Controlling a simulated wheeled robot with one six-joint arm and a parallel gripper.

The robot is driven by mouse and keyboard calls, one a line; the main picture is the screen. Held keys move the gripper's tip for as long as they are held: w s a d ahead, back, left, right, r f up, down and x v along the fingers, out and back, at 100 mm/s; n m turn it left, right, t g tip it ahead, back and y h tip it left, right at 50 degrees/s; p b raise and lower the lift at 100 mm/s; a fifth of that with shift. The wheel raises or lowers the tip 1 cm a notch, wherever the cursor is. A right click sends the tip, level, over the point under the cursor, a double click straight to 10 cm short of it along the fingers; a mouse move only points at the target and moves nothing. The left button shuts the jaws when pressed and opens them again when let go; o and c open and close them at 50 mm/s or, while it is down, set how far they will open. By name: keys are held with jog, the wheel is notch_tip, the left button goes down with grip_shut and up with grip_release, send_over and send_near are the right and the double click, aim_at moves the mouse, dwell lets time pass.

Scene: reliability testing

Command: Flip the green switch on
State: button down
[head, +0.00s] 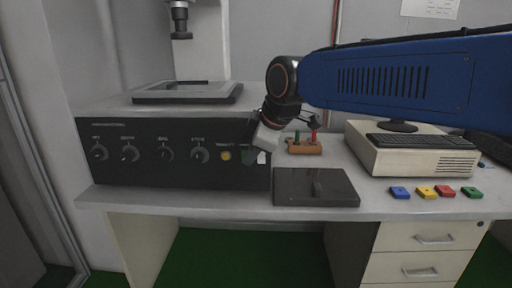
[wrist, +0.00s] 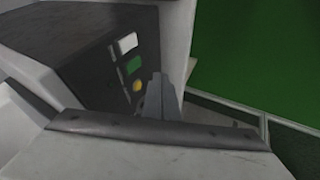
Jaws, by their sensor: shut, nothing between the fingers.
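The green switch (wrist: 134,64) is on the front of a black control panel (head: 180,175), between a white switch (wrist: 128,42) and a yellow round button (wrist: 138,85). In the head view the green switch is largely hidden by my gripper. My gripper (head: 252,154) is at the right end of the panel, in front of the switches. Its fingers (wrist: 157,80) are shut with nothing between them. In the wrist view they stand beside the yellow button and green switch. I cannot tell whether they touch the panel. The switch's position is unclear.
Several knobs line the panel left of the yellow button (head: 226,155). A dark flat plate (head: 316,187) lies on the desk to the right. A wooden block (head: 304,147) with coloured pegs, a beige computer (head: 410,155) and several small coloured blocks stand farther right.

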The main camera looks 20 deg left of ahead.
jog(key=w+a+f, duration=0.2)
jog(key=w+f, duration=0.1)
jog(key=w, duration=0.2)
jog(key=shift+a+f, duration=0.2)
jog(key=shift+a, duration=0.05)
jog(key=shift+w, duration=0.15)
jog(key=shift+w+f, duration=0.1)
jog(key=shift+f, duration=0.05)
dwell(0.4)
jog(key=shift+r, duration=0.9)
